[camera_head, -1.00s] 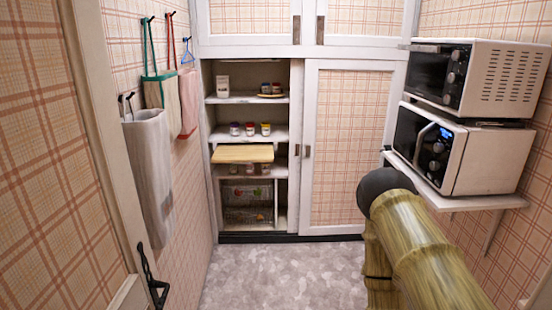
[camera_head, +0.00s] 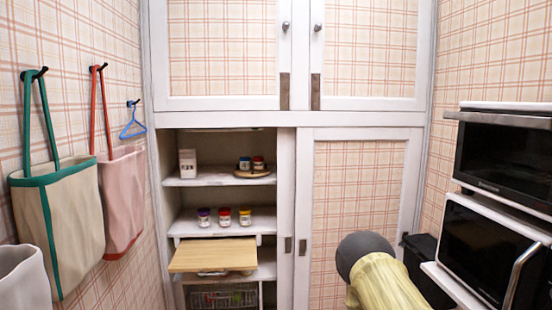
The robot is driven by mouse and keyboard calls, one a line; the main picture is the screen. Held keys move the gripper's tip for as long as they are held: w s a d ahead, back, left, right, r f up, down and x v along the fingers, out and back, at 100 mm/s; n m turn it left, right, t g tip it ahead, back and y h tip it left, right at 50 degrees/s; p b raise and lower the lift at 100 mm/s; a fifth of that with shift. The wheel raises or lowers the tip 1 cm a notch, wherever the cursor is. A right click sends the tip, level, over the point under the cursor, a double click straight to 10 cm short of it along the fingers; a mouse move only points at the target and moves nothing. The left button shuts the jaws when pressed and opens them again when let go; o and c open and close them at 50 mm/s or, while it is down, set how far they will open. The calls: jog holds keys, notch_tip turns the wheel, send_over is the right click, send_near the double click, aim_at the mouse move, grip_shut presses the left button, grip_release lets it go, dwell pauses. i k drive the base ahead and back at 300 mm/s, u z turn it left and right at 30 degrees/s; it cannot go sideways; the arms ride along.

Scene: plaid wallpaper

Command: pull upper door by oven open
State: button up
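Two upper cupboard doors span the top of the back wall, both shut. The upper left door (camera_head: 222,50) and the upper right door (camera_head: 369,52) have plaid panels in white frames. Small round knobs (camera_head: 285,27) and dark metal plates (camera_head: 284,91) sit near the seam where they meet. The toaster oven (camera_head: 505,152) is at the right, on top of a microwave (camera_head: 490,255). The upper right door is the one nearer the oven. My arm shows at the lower right, well below the upper doors. My gripper cannot be made out.
Below, a sliding door (camera_head: 358,210) covers the right half. The open left half has shelves with jars (camera_head: 225,217) and a protruding wooden board (camera_head: 213,255). Bags (camera_head: 60,215) hang on the left wall. The oven shelf (camera_head: 452,284) juts out at right.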

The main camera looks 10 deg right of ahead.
aim_at(365, 55)
jog(key=i, duration=1.05)
jog(key=u, duration=0.7)
jog(key=i, duration=0.4)
jog(key=z, duration=1.1)
